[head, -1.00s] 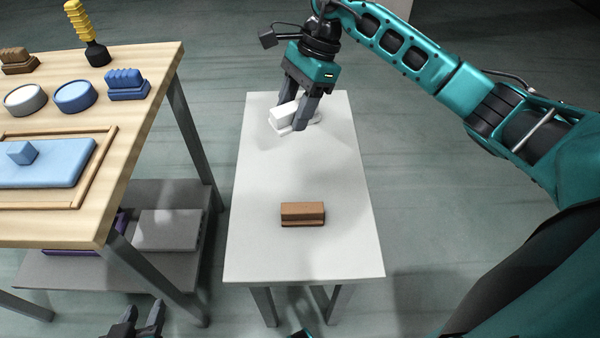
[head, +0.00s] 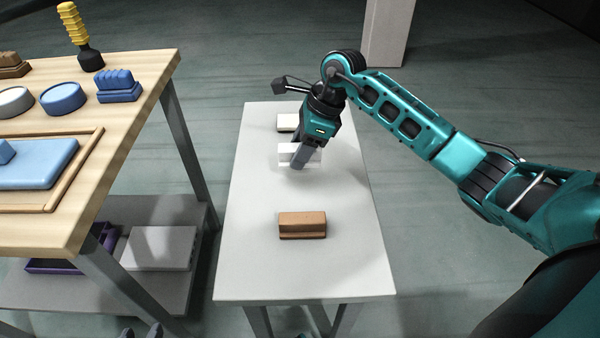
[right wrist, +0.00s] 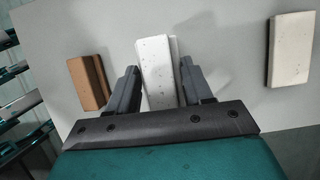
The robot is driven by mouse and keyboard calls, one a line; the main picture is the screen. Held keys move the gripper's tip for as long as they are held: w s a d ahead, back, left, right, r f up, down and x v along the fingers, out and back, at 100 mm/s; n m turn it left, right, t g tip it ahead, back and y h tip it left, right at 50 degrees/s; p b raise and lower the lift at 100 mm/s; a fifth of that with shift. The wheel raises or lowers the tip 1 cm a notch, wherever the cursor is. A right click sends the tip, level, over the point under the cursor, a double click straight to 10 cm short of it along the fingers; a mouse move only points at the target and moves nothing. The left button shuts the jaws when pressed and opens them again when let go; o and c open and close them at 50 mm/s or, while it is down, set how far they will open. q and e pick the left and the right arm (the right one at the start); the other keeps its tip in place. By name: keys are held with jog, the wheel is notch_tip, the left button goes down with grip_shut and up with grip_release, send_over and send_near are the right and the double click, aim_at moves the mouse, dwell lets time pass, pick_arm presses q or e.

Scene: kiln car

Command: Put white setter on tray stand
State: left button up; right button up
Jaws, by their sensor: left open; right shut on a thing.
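A white block, which I take to be the white setter (head: 286,156), is between the fingers of my right gripper (head: 302,160), over the white table (head: 255,265). My right gripper is shut on it; in the right wrist view the white setter (right wrist: 157,72) shows upright between the two fingers (right wrist: 158,88). I cannot tell whether its underside touches the table. My left gripper (head: 142,333) is open; only its fingertips show at the bottom edge of the head view. I cannot tell which piece of furniture is the tray stand.
A brown block (head: 302,225) lies nearer me on the white table, and a cream block (head: 287,122) lies behind the setter. The wooden table (head: 120,150) at left holds several items. Its lower shelf holds a purple tray (head: 60,266) and a pale block (head: 160,247).

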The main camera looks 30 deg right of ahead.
aim_at(300, 180)
jog(key=shift+f, duration=0.85)
notch_tip(300, 180, down, 4)
jog(key=shift+f+b, duration=0.1)
jog(key=shift+b, duration=0.6)
pick_arm(q)
jog(key=shift+w+d, duration=0.2)
jog(key=shift+d, duration=0.25)
pick_arm(e)
jog(key=shift+f, duration=0.15)
jog(key=o, duration=1.1)
pick_arm(q)
jog(key=shift+f, duration=0.1)
